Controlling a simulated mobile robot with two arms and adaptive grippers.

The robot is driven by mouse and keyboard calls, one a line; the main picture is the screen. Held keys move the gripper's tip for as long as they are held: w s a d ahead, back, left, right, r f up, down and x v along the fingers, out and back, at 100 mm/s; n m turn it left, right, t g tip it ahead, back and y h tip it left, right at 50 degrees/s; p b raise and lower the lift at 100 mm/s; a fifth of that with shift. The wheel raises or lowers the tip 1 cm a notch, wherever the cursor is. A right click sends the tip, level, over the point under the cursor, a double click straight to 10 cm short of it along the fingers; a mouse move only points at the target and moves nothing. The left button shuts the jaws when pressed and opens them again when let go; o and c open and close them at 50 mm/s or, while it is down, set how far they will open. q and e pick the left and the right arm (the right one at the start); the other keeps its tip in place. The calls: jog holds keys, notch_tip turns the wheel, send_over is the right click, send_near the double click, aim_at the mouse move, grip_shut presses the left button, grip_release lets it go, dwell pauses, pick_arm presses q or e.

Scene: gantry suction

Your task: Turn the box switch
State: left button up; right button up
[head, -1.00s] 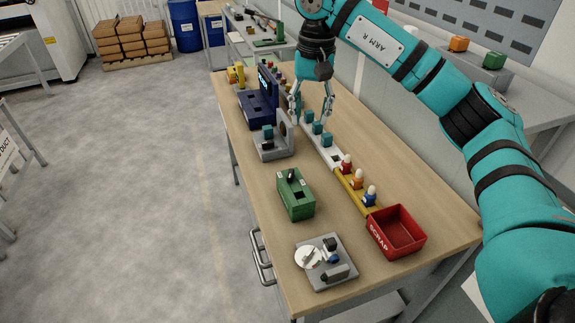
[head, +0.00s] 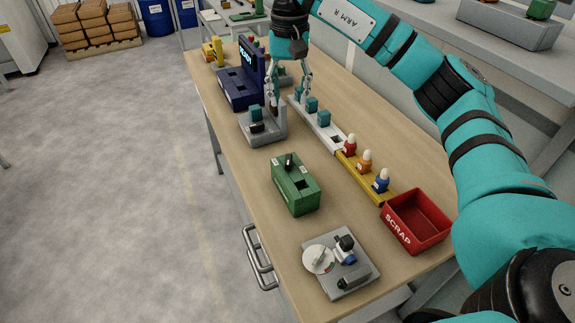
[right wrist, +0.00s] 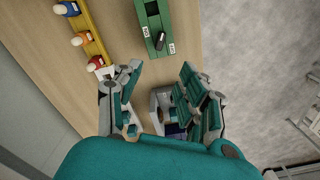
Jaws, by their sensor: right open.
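The box switch appears to be the green box (head: 295,186) with a short black lever (head: 289,161) on its top, standing mid-table. It also shows at the top of the right wrist view (right wrist: 155,22), where its black lever (right wrist: 161,41) lies between two small white labels too small to read surely. My right gripper (head: 288,108) is open and empty, above the table beyond the green box, between the grey bracket stand and the white rail. In the right wrist view its spread fingers (right wrist: 160,78) are apart from the box. My left gripper is not in view.
The grey bracket stand (head: 250,130) is close to my right fingers. A white rail with teal blocks (head: 331,134) and a yellow rail (head: 349,168) with several coloured figures run alongside. A red scrap bin (head: 420,222) and a grey plate (head: 362,270) with parts stand nearer. Bare wood surrounds the green box.

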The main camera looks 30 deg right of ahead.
jog(key=f, duration=0.2)
pick_arm(q)
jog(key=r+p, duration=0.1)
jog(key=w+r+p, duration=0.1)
jog(key=p, duration=0.1)
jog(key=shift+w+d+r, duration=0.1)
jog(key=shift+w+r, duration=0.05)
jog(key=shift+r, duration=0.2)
pick_arm(e)
send_near(288, 159)
notch_tip(288, 159, down, 10)
jog(key=shift+r, duration=0.2)
grip_shut()
